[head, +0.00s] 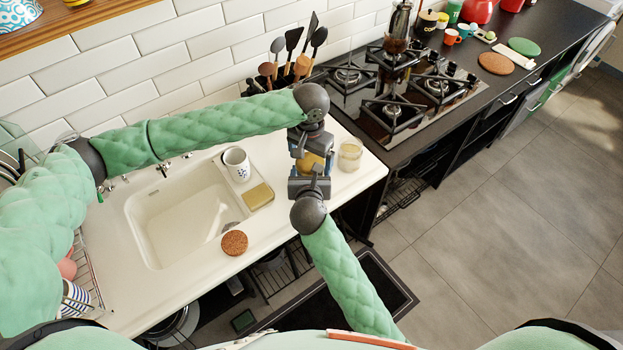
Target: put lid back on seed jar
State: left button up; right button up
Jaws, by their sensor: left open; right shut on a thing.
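A yellow-tan thing (313,165) sits between my two grippers at the right end of the white sink counter; it is mostly hidden, and I cannot tell whether it is a jar or a lid. My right gripper (311,179) reaches in from below and is shut on it. My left gripper (311,150) is open, just beyond it on the far side; I cannot tell whether it touches. A small glass jar (350,156) with pale contents stands just right of the grippers. A round brown disc (234,242), possibly a cork lid, lies at the sink's front edge.
A white mug (236,163) and a yellow sponge (258,196) are beside the sink basin (180,220). A utensil holder (288,78) stands by the wall. The gas hob (400,95) is to the right. The counter's front edge is close to my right gripper.

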pick_arm(q)
jog(key=c, duration=1)
jog(key=shift+s+d+m, duration=0.1)
jog(key=shift+m, duration=1.4)
jog(key=o, duration=1.1)
jog(key=shift+c, duration=0.2)
jog(key=shift+r, duration=2.25)
jog(key=shift+r, duration=0.1)
jog(key=shift+c, duration=0.3)
